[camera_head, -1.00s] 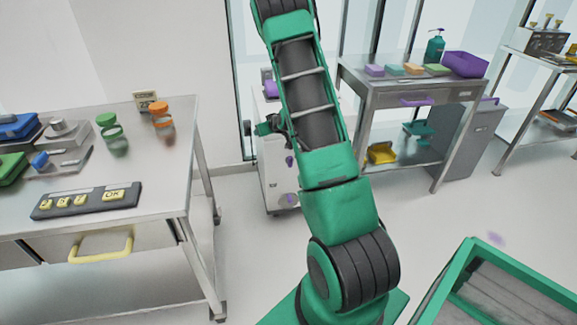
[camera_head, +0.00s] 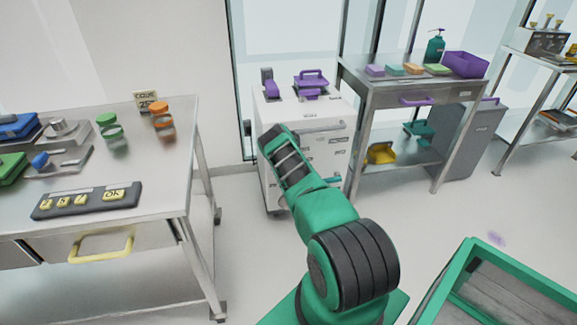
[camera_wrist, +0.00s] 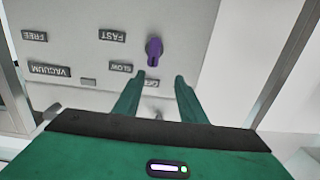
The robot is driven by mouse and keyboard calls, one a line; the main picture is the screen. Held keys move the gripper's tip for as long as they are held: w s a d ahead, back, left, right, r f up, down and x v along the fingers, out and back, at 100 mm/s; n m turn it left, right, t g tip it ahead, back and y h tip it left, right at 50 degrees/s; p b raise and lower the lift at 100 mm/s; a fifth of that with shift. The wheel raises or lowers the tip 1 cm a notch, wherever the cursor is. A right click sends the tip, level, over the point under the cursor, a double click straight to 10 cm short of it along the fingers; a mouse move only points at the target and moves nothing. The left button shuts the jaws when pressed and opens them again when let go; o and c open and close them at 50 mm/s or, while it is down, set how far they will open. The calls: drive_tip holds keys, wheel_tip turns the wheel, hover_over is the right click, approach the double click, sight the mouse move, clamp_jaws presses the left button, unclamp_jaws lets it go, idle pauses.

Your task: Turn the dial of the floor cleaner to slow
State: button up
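The floor cleaner (camera_head: 338,118) is a white boxy machine with purple fittings on top, standing beyond my arm in the head view. In the wrist view its pale panel (camera_wrist: 75,20) carries a purple dial (camera_wrist: 154,50) with a bar-shaped grip, upright in the picture. Labels read upside down: FAST (camera_wrist: 112,36) and SLOW (camera_wrist: 121,68) left of the dial, and another below it, partly hidden by a finger. My gripper (camera_wrist: 160,77) is open and empty. Its two green fingertips are just below the dial in the picture, apart from its grip. My arm hides the gripper in the head view.
A steel table (camera_head: 180,150) with jars and a keypad stands at left. A steel shelf table (camera_head: 365,82) stands right of the cleaner. A green-rimmed bin (camera_head: 455,270) is at the lower right.

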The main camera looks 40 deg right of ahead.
drive_tip(key=d+f+x, duration=0.1)
drive_tip(key=x, duration=0.8)
drive_tip(key=shift+s+d+m+h, duration=0.15)
drive_tip(key=shift+d+m+h, duration=0.15)
drive_tip(key=shift+h, duration=0.1)
drive_tip(key=shift+c, duration=0.7)
